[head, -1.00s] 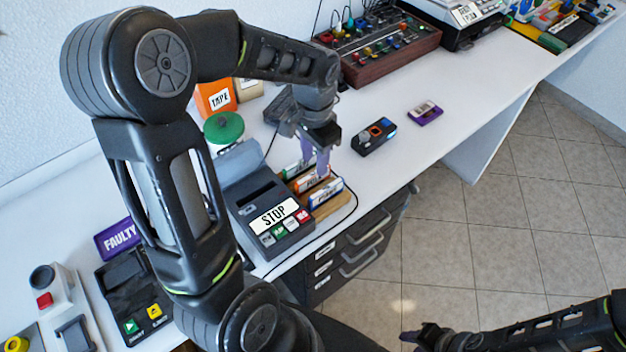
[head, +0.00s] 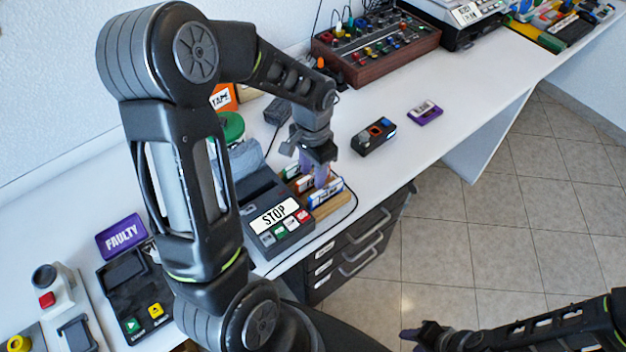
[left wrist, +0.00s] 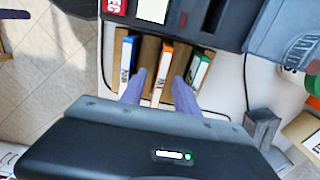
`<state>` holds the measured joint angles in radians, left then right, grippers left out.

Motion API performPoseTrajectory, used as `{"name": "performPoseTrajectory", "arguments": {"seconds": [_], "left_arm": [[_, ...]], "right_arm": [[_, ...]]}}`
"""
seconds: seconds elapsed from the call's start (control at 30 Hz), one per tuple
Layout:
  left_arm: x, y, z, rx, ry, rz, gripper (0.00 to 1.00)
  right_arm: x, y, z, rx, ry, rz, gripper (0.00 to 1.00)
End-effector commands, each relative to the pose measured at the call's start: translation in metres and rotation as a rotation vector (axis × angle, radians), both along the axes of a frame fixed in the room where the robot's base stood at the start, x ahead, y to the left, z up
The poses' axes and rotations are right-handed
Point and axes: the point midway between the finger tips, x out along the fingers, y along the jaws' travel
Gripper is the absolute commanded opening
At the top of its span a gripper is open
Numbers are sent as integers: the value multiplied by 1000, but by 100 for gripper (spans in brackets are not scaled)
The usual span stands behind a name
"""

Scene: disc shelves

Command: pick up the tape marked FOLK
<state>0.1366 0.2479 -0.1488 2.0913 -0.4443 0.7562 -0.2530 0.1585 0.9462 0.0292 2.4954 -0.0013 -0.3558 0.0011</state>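Three tapes stand upright in a wooden rack (left wrist: 150,52) beside the STOP deck: one blue-edged (left wrist: 127,62), one orange-edged (left wrist: 163,72) and one green-edged (left wrist: 198,70). Their labels are too small or oblique to read, so I cannot tell which is marked FOLK. In the head view the blue-edged tape (head: 326,193) is nearest. My left gripper (head: 314,172) points down at the rack. In the left wrist view its purple fingers (left wrist: 161,90) are apart, one on each side of the orange-edged tape, with a gap showing. My right gripper (head: 412,336) is low at the front, over the floor, away from the rack.
The STOP deck (head: 262,205) stands left of the rack with a cable around its front. A small black device (head: 374,137) and a purple tape (head: 425,112) lie to the right. A purple FAULTY tray (head: 121,237) is at left. The table front right is clear.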

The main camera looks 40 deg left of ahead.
Motion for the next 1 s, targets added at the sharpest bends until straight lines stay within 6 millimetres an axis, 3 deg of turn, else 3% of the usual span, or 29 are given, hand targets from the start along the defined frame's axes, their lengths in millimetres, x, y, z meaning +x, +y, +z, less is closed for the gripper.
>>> {"name": "performPoseTrajectory", "arguments": {"seconds": [0.33,0.8,1.0], "left_arm": [[0,0,0,0,0,0,37],[0,0,1,0,0,0,0],[0,0,0,0,0,0,0]], "right_arm": [[0,0,0,0,0,0,36],[0,0,0,0,0,0,36],[0,0,0,0,0,0,36]]}}
